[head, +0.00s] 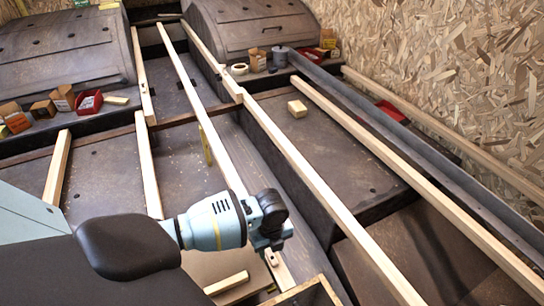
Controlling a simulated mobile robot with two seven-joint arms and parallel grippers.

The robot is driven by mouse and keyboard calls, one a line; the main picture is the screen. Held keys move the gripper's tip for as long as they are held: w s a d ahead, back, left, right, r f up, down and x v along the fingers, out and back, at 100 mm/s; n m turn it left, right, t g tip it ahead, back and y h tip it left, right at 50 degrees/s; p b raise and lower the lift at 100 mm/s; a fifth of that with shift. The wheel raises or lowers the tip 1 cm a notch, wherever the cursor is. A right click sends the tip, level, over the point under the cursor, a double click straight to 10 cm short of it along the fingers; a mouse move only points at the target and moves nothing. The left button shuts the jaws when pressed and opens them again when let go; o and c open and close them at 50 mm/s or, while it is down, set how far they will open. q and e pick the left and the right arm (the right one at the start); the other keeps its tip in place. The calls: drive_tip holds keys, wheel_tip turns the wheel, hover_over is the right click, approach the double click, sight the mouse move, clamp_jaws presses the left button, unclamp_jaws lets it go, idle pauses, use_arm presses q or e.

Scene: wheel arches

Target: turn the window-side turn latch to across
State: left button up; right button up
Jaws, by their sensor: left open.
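My left gripper (272,240) is at the lower centre, pointing down over the lower end of a long pale wooden batten (207,125). Its jaws are open, but the fingertips are small and partly hidden by the gripper body. A small pale wooden piece (271,257) with a dark dot, which may be a turn latch, shows just below the gripper. I cannot tell its angle, whether it is the window-side one, or whether the gripper touches it. My right gripper is out of view.
Two dark wheel arches (255,25) (60,52) stand at the back. Long battens run down the floor on the right. Small boxes (62,98) and a red bin (89,102) sit at left. A loose wood block (297,108) lies right of centre. A chipboard wall (450,80) bounds the right.

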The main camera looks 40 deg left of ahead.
sight(271, 255)
use_arm(q)
drive_tip(key=shift+f+b, duration=0.35)
drive_tip(key=shift+f, duration=1.2)
clamp_jaws()
